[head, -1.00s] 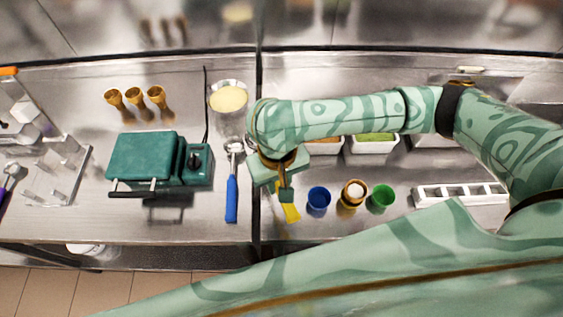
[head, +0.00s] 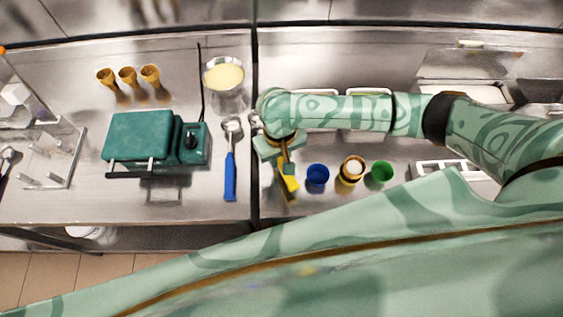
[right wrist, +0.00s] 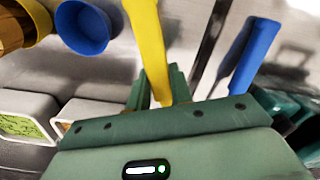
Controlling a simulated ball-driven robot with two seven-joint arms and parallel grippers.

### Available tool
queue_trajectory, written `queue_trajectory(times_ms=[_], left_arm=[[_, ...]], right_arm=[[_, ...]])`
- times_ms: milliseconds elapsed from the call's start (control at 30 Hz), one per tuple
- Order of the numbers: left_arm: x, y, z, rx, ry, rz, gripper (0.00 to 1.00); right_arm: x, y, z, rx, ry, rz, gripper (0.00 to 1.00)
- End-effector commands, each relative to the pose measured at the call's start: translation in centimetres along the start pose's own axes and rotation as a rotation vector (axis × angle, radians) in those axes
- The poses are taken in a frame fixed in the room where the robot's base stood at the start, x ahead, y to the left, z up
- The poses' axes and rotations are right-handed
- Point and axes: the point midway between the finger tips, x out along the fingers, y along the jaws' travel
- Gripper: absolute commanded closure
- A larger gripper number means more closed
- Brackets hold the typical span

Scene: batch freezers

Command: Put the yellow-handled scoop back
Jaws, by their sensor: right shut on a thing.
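The yellow-handled scoop (head: 290,184) is at my right gripper (head: 287,168), just right of the counter seam. The gripper is shut on its yellow handle. In the right wrist view the yellow handle (right wrist: 147,42) runs up from between the fingers (right wrist: 155,88). The scoop's head is hidden in both views. I cannot tell whether the scoop touches the counter. A blue-handled scoop (head: 230,178) lies on the counter to the left. My left gripper is not in view.
Blue (head: 317,178), brown (head: 352,170) and green (head: 380,174) cups stand right of the gripper. White containers (right wrist: 28,116) stand behind them, partly hidden by my arm. A teal waffle iron (head: 140,136), a cream-filled container (head: 224,78) and several cones (head: 128,76) are left.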

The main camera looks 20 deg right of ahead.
Motion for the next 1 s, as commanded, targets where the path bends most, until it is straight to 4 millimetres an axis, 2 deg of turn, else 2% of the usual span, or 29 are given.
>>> queue_trajectory(times_ms=[133, 300, 667, 700, 733, 767, 1000], left_arm=[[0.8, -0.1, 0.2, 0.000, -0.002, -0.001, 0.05], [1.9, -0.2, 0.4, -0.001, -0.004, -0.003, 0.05], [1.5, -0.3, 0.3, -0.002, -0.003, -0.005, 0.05], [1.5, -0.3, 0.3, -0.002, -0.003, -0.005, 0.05], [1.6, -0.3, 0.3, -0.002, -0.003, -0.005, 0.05], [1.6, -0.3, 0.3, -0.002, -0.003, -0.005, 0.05], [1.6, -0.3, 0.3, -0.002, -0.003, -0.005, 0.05]], right_arm=[[1.4, 0.8, -0.6, 0.002, 0.000, 0.002, 1.00], [4.1, 0.7, -0.5, 0.000, 0.000, 0.001, 1.00], [4.2, 0.7, -0.5, 0.001, 0.001, 0.001, 1.00], [4.2, 0.7, -0.5, 0.000, 0.001, 0.001, 0.67], [4.2, 0.7, -0.5, 0.000, 0.001, 0.001, 0.59], [4.2, 0.7, -0.5, 0.000, 0.001, 0.001, 0.57], [4.2, 0.7, -0.5, 0.000, 0.001, 0.001, 0.57]])
